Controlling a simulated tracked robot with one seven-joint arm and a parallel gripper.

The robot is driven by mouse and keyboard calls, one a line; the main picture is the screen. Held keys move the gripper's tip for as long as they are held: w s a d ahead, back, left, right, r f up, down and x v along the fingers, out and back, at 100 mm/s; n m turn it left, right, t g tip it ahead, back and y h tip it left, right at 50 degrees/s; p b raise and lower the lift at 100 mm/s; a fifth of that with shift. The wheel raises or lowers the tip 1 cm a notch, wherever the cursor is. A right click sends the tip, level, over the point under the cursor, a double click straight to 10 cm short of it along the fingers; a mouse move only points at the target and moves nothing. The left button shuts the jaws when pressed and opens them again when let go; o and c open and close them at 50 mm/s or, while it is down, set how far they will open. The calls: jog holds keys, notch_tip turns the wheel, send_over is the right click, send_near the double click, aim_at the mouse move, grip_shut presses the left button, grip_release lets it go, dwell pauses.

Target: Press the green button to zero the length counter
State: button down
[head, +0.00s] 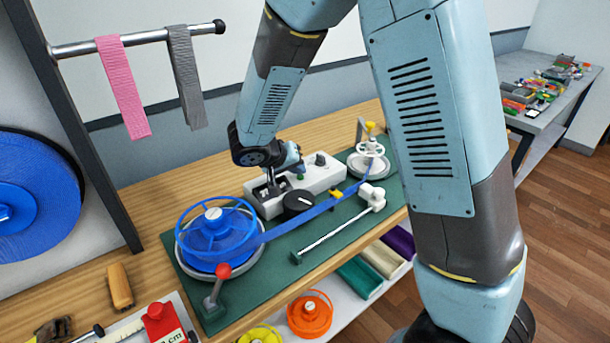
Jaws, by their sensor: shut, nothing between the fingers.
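The white counter box (318,179) stands on the green board at the back of the bench, with a dark knob on its top. A small green spot on the box, which looks like the green button (300,177), shows just right of my gripper. My gripper (272,186) points down over the left part of the box, shut and empty. The wrist above it partly covers the box. I cannot tell whether the fingertips touch the box.
A blue strap runs from the blue spool (212,236) past a black dial (299,203) to a white handwheel (370,148). A red-knobbed lever (217,285) stands front left. Pink (123,87) and grey (186,77) straps hang from a rail.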

aim_at(298, 178)
jog(key=shift+f, duration=0.2)
jog(key=shift+r, duration=0.15)
dwell(0.4)
jog(key=shift+r, duration=0.8)
jog(key=shift+r, duration=2.5)
jog(key=shift+d, duration=0.1)
